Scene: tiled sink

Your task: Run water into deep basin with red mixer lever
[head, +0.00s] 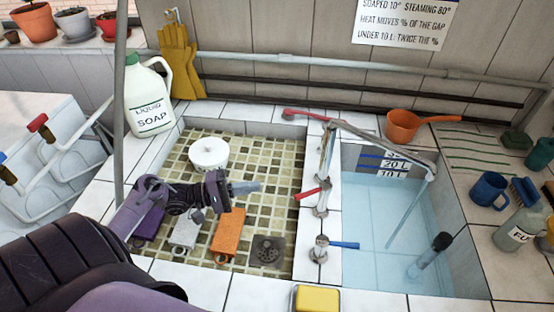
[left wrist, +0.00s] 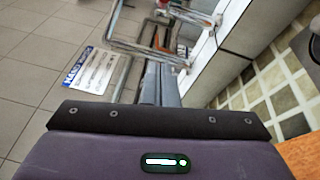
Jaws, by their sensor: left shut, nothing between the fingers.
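The deep basin (head: 375,230) is on the right in the head view, with pale blue water and level marks inside. A grey swivel spout (head: 375,140) reaches over it. A thin pale streak slants below the spout's end; I cannot tell whether it is running water. A red lever (head: 300,113) sits at the spout's base, and a second red lever (head: 312,191) is on the divider nearer me. A blue lever (head: 342,245) is below that. My left gripper (head: 245,187) is shut and empty, above the tiled shallow basin, left of the second red lever and apart from it.
The shallow basin (head: 190,160) holds a white round pot (head: 208,153), an orange block (head: 227,232) and a drain (head: 268,251). A soap jug (head: 149,98) stands behind left. An orange dipper (head: 405,125) and blue mug (head: 489,190) stand around the deep basin.

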